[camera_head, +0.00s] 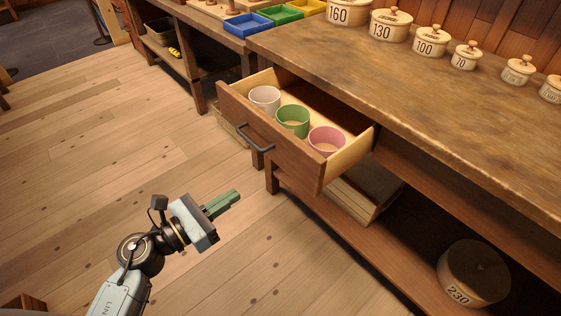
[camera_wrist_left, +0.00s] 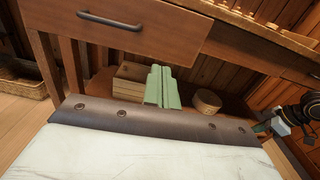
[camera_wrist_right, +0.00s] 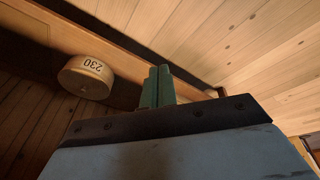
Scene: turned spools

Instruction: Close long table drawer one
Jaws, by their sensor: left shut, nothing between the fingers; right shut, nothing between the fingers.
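The wooden drawer (camera_head: 292,155) is pulled out from the long table (camera_head: 440,110). It holds a white cup (camera_head: 265,100), a green cup (camera_head: 293,121) and a pink cup (camera_head: 327,141). Its front has a dark bar handle (camera_head: 255,138). The drawer front (camera_wrist_left: 165,25) and handle (camera_wrist_left: 108,21) also show in the left wrist view, above the fingers. My left gripper (camera_head: 230,202) is shut and empty, in front of the drawer and apart from it. My right gripper (camera_wrist_right: 158,87) is shut and empty in its wrist view and outside the head view.
Numbered lidded pots (camera_head: 430,42) line the tabletop's back. Blue (camera_head: 248,25), green and yellow trays sit at upper left. The floor (camera_head: 90,150) left of the drawer is clear.

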